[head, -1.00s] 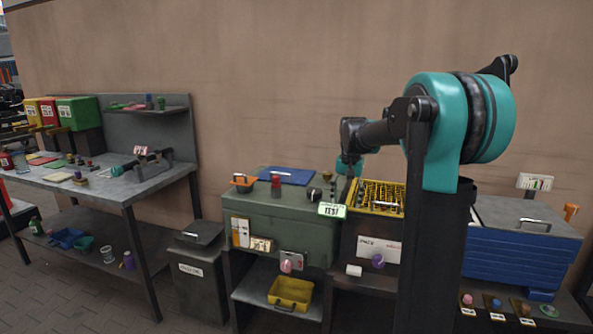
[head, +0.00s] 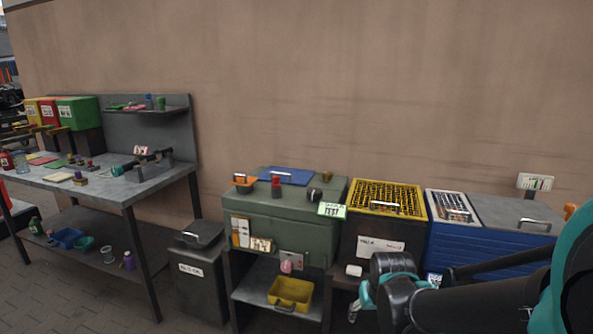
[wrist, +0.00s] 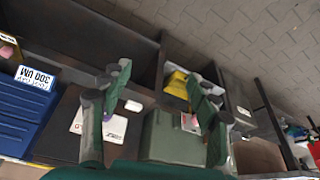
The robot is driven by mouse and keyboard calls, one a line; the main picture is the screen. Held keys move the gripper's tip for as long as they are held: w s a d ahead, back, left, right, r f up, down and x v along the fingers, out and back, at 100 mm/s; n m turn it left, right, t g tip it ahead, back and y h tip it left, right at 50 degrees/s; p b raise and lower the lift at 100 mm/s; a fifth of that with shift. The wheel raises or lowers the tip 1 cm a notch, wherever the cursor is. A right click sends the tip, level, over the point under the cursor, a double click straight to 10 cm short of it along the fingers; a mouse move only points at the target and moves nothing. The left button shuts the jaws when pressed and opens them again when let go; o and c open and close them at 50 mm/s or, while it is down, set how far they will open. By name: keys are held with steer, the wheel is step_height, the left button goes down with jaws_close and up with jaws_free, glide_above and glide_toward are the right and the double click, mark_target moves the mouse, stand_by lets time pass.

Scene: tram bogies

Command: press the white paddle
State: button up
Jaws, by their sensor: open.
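The white paddle (head: 354,270) is a small white block on the front of the dark cabinet under the yellow-rimmed grid tray. It also shows in the wrist view (wrist: 133,106), between my two fingers in the picture and beyond them. My gripper (head: 358,304) is low in front of that cabinet, just below and right of the paddle in the head view. In the wrist view my gripper (wrist: 157,82) has its fingers spread apart, with nothing between them. I see no contact with the paddle.
A pink knob (head: 286,267) is on the green cabinet (head: 290,225) to the left. A yellow bin (head: 290,293) sits on the shelf below. A blue chest (head: 470,250) stands to the right. A grey bin (head: 200,280) and a workbench (head: 130,190) are further left.

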steer(key=shift+w+r, duration=0.15)
steer(key=shift+w, duration=0.15)
steer(key=c, duration=0.5)
steer(key=shift+m, duration=0.5)
steer(key=w+r, duration=0.1)
steer(key=w, duration=0.4)
steer(key=w+r, duration=0.1)
steer(key=w, duration=0.1)
steer(key=shift+w+d+r, duration=0.3)
steer(key=shift+w+d, duration=0.05)
jaws_close()
steer(key=w+d+f+m+g+h, duration=0.1)
steer(key=w+d+m, duration=0.1)
steer(key=w, duration=2.2)
steer(key=shift+d+f+m, duration=0.2)
steer(key=shift+d+m, duration=0.1)
